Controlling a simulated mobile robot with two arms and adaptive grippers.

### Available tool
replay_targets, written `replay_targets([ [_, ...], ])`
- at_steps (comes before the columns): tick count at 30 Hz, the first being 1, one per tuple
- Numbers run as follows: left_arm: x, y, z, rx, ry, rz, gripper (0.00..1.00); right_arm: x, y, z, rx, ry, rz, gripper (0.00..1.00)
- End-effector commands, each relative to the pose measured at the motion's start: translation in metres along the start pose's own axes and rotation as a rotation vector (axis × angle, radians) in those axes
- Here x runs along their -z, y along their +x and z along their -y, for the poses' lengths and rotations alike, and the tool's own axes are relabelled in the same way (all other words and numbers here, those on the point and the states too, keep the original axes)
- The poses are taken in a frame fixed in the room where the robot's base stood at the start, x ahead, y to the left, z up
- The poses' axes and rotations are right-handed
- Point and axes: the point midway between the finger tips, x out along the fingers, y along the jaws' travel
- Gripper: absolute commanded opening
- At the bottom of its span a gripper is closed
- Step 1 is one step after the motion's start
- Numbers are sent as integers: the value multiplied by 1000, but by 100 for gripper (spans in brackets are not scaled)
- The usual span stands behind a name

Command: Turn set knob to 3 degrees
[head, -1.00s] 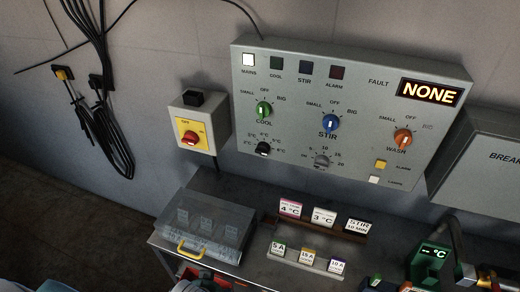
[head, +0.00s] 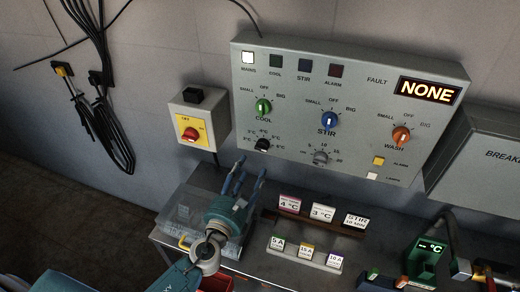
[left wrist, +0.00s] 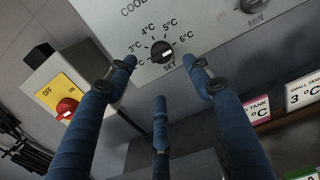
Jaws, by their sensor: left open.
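The set knob (head: 262,145) is small and black, on the lower left of the grey control panel (head: 345,75). In the left wrist view the knob (left wrist: 161,52) sits above the word SET, with marks from 3 to 6 °C legible around it. A pale pointer line shows on it, but I cannot tell exactly which mark it points at. My left gripper (head: 247,172) is open and empty, below and in front of the knob. In the left wrist view its blue fingers (left wrist: 160,75) are spread on either side of the knob, apart from it.
Black cables hang on the left wall.

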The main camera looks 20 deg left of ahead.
Motion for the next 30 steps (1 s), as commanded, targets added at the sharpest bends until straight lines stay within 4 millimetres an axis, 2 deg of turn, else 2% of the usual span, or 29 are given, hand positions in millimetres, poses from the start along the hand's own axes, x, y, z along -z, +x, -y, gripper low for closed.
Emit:
replay_targets([
  [5,-2,21,1,4,15,3,51,0,-5,0,0,0,0,49],
  [12,-2,68,1,2,12,3,51,1,-9,0,1,0,0,49],
  [18,-1,96,1,3,10,2,51,1,-9,1,1,1,-1,49],
  [23,0,105,1,3,9,1,51,1,-9,1,2,1,-1,49],
  [30,0,107,1,3,8,1,51,1,-9,2,2,1,-2,49],
])
